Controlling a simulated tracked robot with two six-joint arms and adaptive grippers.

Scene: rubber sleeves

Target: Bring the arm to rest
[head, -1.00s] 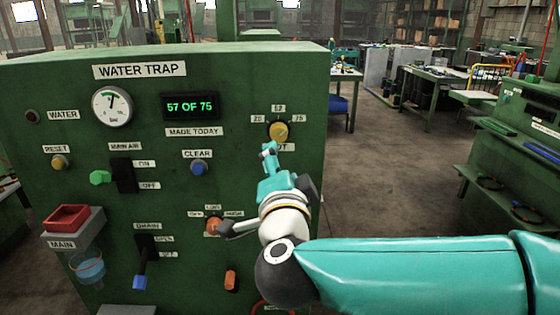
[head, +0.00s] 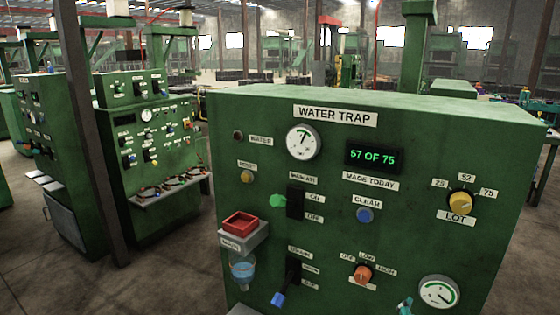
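The green water trap panel (head: 335,195) fills the middle and right of the head view. Its yellow LOT knob (head: 460,204) sits at the upper right among the marks 25, 52 and 75, with nothing touching it. The rest of my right arm is out of frame, and the finger opening cannot be made out. My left gripper is not in view.
The display (head: 373,156) reads 57 OF 75. A lower dial (head: 439,292) is right of the gripper tip.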

